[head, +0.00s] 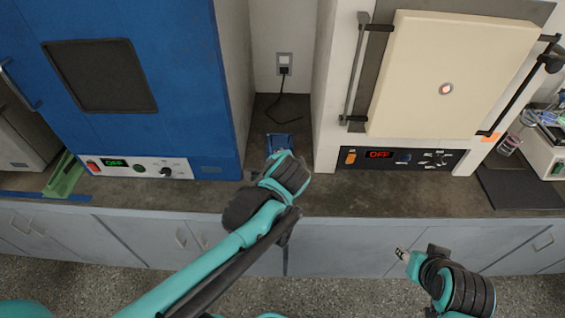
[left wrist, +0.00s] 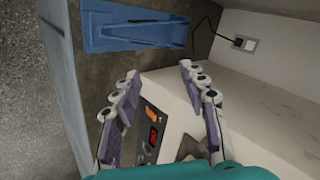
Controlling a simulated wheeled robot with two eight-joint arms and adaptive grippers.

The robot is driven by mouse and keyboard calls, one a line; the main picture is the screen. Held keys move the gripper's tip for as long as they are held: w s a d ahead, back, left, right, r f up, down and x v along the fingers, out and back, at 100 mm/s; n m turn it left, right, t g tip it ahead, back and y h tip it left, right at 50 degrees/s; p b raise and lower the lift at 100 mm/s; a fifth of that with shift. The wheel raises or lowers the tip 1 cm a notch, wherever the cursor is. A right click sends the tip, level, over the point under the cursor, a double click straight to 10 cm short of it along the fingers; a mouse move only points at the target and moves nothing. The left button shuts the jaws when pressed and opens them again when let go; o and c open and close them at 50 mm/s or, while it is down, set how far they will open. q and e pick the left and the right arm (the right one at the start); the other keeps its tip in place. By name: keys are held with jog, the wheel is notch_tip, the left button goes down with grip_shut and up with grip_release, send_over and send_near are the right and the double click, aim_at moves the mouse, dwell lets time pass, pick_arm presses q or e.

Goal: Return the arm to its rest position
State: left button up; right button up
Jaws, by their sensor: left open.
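My left arm (head: 230,245) reaches in from the lower left to above the counter's front edge, in the gap between the two ovens. Its gripper is hidden behind the wrist in the head view. In the left wrist view my left gripper (left wrist: 158,72) is open, with its two fingers well apart and nothing between them. A flat blue object (head: 283,140) lies on the counter just beyond my wrist. It shows in the left wrist view (left wrist: 125,32), apart from the fingers. My right gripper (head: 402,254) is low at the right, in front of the cabinets; its opening is unclear.
A blue oven (head: 195,80) stands left of the gap, and a cream-doored oven (head: 440,70) stands right. Both displays read OFF. A black cord hangs from a wall outlet (head: 284,63). A green object (head: 65,175) is at the left. The floor before the cabinets is clear.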

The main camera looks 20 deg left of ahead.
pick_arm(q)
jog(key=shift+s+a+r+n, duration=0.1)
jog(key=shift+s+n, duration=0.4)
jog(key=shift+s, duration=0.2)
jog(key=s+d+f+n+g+h, duration=0.1)
jog(key=s+f+n+h, duration=0.1)
jog(key=s+n, duration=0.6)
jog(key=s+h, duration=0.1)
jog(key=s, duration=0.3)
jog(key=shift+n, duration=0.4)
jog(key=shift+w, duration=0.1)
